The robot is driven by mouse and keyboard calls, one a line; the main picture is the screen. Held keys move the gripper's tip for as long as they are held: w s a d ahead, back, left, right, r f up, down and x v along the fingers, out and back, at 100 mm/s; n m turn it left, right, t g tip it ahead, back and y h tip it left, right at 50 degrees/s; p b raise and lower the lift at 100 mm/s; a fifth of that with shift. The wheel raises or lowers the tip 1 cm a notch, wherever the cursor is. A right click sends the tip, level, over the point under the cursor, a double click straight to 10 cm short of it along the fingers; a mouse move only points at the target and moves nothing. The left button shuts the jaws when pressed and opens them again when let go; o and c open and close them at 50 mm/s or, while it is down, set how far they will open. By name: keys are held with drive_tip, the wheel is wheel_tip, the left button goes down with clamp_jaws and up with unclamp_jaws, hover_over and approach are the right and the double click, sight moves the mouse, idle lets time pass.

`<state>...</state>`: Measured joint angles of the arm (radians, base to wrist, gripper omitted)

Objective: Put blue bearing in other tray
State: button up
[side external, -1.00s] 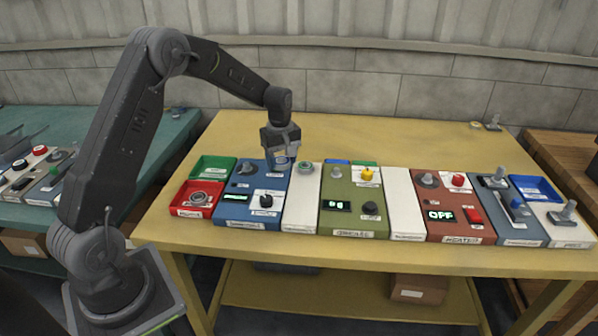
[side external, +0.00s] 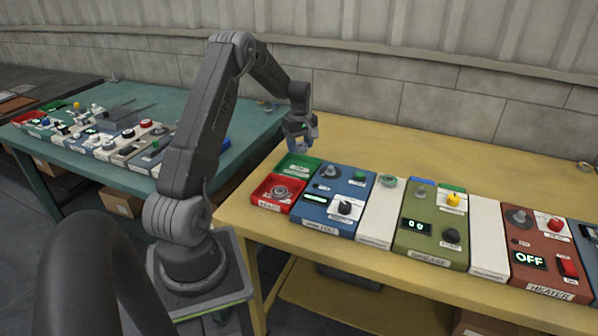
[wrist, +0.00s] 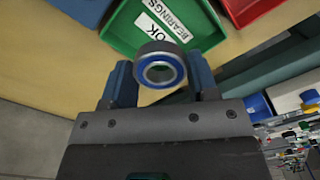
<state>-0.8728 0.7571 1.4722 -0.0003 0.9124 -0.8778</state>
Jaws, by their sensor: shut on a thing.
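The blue bearing (wrist: 160,54), a steel ring with a blue inner band, is held between the fingertips of my gripper (wrist: 160,76) in the wrist view. In the side view my gripper (side external: 299,147) hangs above the green tray (side external: 290,168) at the row's left end. The wrist view shows this green tray (wrist: 190,52) with an "OK BEARINGS" label just beyond the bearing. The red tray (side external: 268,203) stands in front of the green one and has a ring-shaped bearing (side external: 281,192) in it.
A blue panel (side external: 318,224) with knobs stands right of the trays. A pale panel (side external: 381,212), a green grease panel (side external: 431,229) and a red-brown heater panel (side external: 545,277) follow. The yellow table (side external: 400,150) is clear behind the row. A teal table stands left.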

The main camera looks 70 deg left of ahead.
hover_over(298, 171)
wheel_tip(298, 171, down, 4)
drive_tip(key=shift+s+d+f, duration=0.1)
drive_tip(key=shift+f, duration=2)
drive_tip(key=shift+f, duration=0.1)
drive_tip(key=o, duration=1)
drive_tip(key=shift+f, duration=0.1)
